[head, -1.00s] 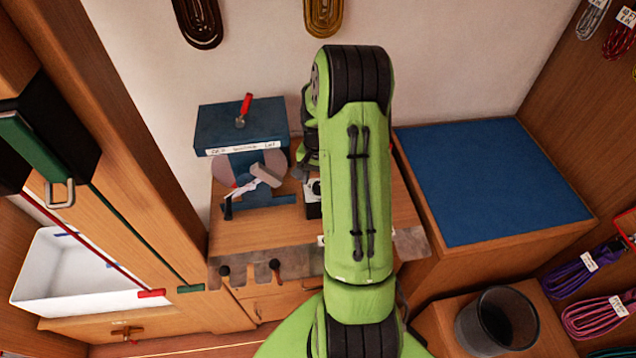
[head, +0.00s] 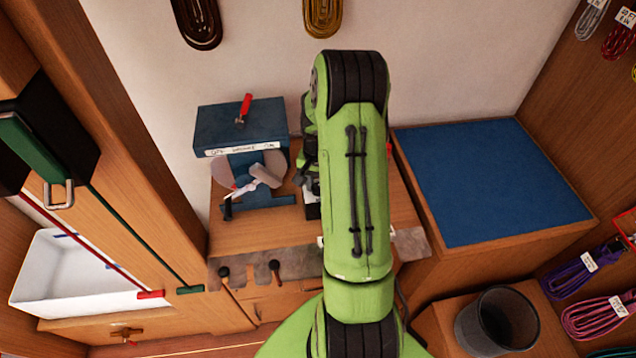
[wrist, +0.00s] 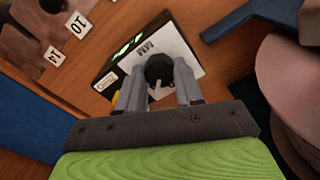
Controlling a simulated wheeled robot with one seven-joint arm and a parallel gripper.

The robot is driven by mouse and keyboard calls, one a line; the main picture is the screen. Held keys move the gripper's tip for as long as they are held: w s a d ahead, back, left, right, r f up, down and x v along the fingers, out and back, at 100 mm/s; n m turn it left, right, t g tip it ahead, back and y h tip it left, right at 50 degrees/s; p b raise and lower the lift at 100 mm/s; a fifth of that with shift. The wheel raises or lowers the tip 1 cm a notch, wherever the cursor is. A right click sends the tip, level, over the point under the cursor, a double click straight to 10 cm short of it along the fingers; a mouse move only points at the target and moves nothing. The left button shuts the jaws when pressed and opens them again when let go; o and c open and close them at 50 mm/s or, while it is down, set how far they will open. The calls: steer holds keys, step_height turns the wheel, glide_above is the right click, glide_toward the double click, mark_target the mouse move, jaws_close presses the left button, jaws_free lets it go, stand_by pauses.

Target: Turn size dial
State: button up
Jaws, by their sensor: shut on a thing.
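The size dial is a round black knob (wrist: 158,70) with a light pointer mark, on a small box (wrist: 128,55) with a white top marked "MM" and green lit digits too small to read. My gripper (wrist: 158,82) has its two grey fingers shut on the knob, one on each side, in the wrist view. In the head view my green arm hides the gripper and most of the box; a dark and white bit of the box (head: 312,208) shows at the arm's left edge.
A blue machine (head: 240,128) with a red-handled lever and a disc reel stands left of the box. A metal plate with numbered tags (wrist: 60,40) edges the bench. A blue-topped cabinet (head: 490,180) is at right, a dark bin (head: 497,322) below it.

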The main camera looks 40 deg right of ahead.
mark_target(318, 186)
steer(key=n+b, duration=0.1)
steer(key=n, duration=0.3)
steer(key=shift+f+n+b, duration=0.1)
steer(key=shift+n+b, duration=0.2)
steer(key=shift+b, duration=0.1)
steer(key=n+b, duration=0.1)
steer(key=n, duration=0.3)
steer(key=shift+n, duration=0.4)
steer(key=o, duration=1)
steer(key=shift+o, duration=0.2)
step_height(318, 186, up, 16)
steer(key=p, duration=0.1)
